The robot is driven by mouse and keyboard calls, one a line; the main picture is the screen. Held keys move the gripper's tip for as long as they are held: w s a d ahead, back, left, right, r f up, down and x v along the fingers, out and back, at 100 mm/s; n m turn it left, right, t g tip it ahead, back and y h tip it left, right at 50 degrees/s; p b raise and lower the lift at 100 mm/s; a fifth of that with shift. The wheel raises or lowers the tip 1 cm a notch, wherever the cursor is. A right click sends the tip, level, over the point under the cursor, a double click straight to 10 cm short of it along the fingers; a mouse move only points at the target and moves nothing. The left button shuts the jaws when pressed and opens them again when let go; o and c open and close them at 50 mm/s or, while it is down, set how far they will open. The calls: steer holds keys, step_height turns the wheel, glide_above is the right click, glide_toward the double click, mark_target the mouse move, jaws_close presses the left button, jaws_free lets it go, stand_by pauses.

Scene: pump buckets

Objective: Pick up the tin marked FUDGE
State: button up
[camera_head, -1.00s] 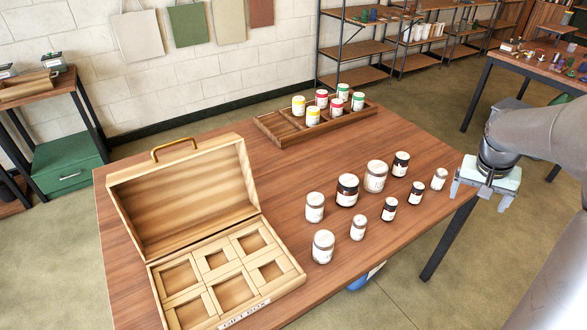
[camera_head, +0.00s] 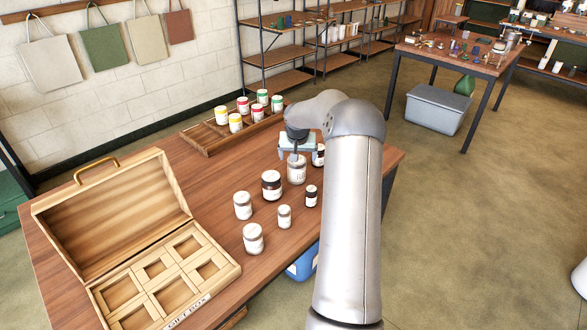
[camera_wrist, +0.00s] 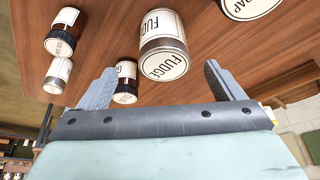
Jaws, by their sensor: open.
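The FUDGE tin (camera_wrist: 163,30) is a large pale tin with a dark brown band and a white lid label. It stands on the table between my finger lines in the wrist view. In the head view it appears to be the large pale tin (camera_head: 297,172) right under my gripper (camera_head: 298,148). My gripper, also in the wrist view (camera_wrist: 160,72), is open and empty, its fingers apart on either side of the tin's lid end. Whether the fingers reach down beside the tin cannot be told.
A dark-banded tin (camera_wrist: 125,82) is close by my left-hand finger. A tin marked SOAP (camera_wrist: 248,8) is cut off at the top. More tins (camera_head: 271,186) stand nearby. An open wooden gift box (camera_head: 110,215) and a tray (camera_head: 208,148) of colored tins share the table.

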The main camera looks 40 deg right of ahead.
mark_target(296, 167)
steer(key=x, duration=0.4)
steer(key=shift+w+f+p, duration=0.1)
steer(key=shift+f+p, duration=0.05)
steer(key=shift+p, duration=0.2)
steer(key=shift+w+p+x, duration=0.1)
steer(key=shift+p+x, duration=0.4)
steer(key=shift+x, duration=0.8)
steer(key=shift+w+p+x, duration=0.15)
steer(key=shift+p+x, duration=0.3)
steer(key=shift+x, duration=0.9)
steer(key=c, duration=1.2)
